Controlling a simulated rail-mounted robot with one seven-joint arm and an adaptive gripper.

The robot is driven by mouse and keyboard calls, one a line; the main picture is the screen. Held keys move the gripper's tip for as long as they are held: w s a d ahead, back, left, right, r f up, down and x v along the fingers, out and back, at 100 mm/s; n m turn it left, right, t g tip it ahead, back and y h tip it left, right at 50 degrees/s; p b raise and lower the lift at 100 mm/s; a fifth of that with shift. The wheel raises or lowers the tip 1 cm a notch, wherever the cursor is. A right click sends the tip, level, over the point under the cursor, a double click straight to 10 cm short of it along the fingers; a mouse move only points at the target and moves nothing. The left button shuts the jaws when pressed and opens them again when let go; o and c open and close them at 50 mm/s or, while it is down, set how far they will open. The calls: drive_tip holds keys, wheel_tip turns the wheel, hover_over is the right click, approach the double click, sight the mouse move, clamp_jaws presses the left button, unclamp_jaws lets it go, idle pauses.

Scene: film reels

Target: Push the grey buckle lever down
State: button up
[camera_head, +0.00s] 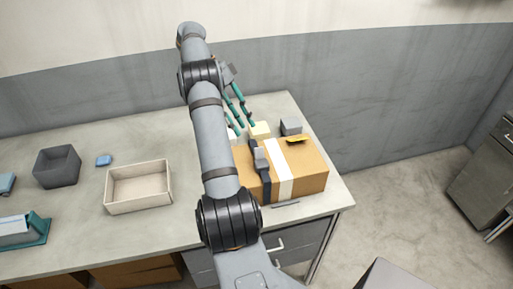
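A brown cardboard box (312,177) sits at the right end of the table, with a black strap (265,183) around it. A grey buckle lever (260,157) is on the strap at the top of the box. It looks raised, but its exact angle is too small to tell. My gripper (245,127) has green fingers and is above the table behind the box. The fingers are apart with nothing seen between them. The gripper is apart from the buckle in the picture. My arm crosses in front of the box's left edge and hides part of it.
A white band (281,178) runs beside the strap. A beige tray (138,208), a dark grey bin (57,167) and a blue block (104,160) stand left. The wall is close behind.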

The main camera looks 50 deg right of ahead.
sight(257, 148)
drive_tip(key=b+x, duration=0.5)
drive_tip(key=x, duration=0.3)
drive_tip(key=shift+s+f, duration=0.1)
drive_tip(key=shift+f, duration=0.05)
drive_tip(key=shift+x, duration=0.8)
drive_tip(key=shift+d, duration=0.15)
drive_tip(key=shift+c, duration=1.3)
clamp_jaws()
